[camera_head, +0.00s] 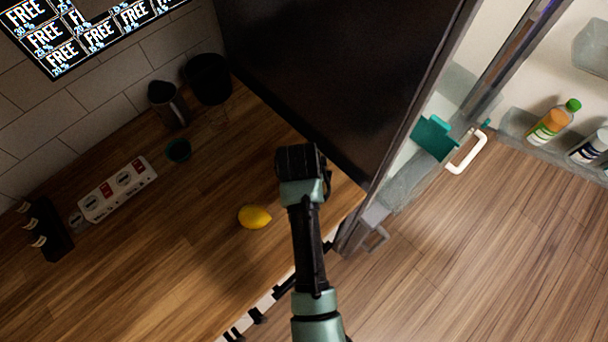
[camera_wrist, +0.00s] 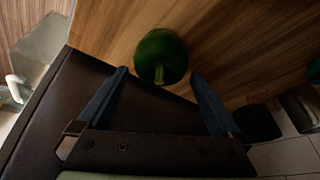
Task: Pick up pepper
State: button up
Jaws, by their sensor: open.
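A dark green pepper (camera_wrist: 161,56) with a short stem rests on the wooden counter in the wrist view. My gripper (camera_wrist: 160,75) is open, with one finger on each side of the view. The pepper lies just ahead of the fingertips, roughly centred between them, and nothing is held. I cannot tell the height gap between the fingers and the pepper. In the head view my gripper (camera_head: 302,160) is over the counter, beside the dark cabinet, and the pepper does not show, apparently hidden behind the gripper.
A large dark cabinet (camera_head: 330,65) stands right against the gripper's far side. A yellow lemon (camera_head: 254,217) lies left of my arm. The counter (camera_head: 180,255) near the lemon is clear.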

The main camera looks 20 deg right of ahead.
jog(key=shift+x, duration=0.8)
jog(key=c, duration=1.2)
jog(key=shift+o, duration=0.2)
jog(key=shift+r, duration=0.1)
